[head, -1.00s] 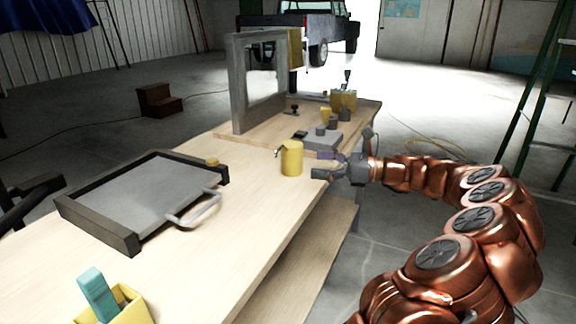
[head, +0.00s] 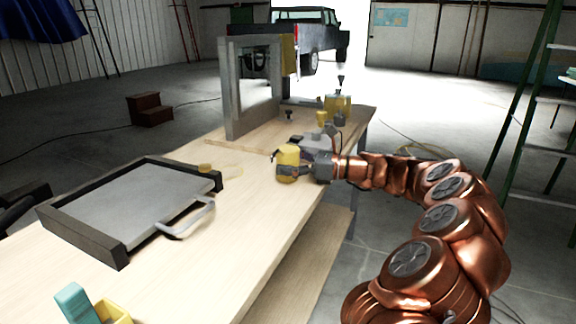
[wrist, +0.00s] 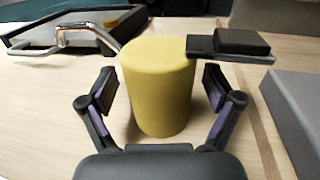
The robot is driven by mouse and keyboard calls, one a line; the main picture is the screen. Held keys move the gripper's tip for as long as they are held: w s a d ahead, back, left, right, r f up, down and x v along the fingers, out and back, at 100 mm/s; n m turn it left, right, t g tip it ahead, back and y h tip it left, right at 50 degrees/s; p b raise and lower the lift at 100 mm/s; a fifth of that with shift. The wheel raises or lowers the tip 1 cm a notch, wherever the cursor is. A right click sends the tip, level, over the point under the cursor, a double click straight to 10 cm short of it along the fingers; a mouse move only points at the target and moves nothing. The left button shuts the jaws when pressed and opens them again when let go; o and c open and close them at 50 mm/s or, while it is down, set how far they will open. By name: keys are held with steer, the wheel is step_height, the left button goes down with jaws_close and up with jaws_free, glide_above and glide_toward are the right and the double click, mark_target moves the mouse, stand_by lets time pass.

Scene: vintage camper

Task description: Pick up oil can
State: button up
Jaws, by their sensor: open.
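The yellow cylindrical can (head: 287,157), which I take for the oil can, stands upright on the wooden workbench (head: 215,240). It fills the middle of the wrist view (wrist: 158,85). A dark flat piece (wrist: 230,46) shows beside its top; I cannot tell whether it is joined to the can. My gripper (head: 300,170) is open at the can's right side in the head view. In the wrist view its two fingers (wrist: 160,100) stand on either side of the can's near part, with small gaps showing. The can's far side is hidden.
A dark-framed tray (head: 75,238) with a metal handle (head: 188,219) lies on the left. A grey block (wrist: 295,105) is close to the right finger. A grey upright frame (head: 230,90) and yellow containers (head: 337,108) stand farther back. A yellow box (head: 115,314) is at the front.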

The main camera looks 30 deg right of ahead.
steer(key=shift+c, duration=0.2)
steer(key=c, duration=1.3)
steer(key=shift+r, duration=0.1)
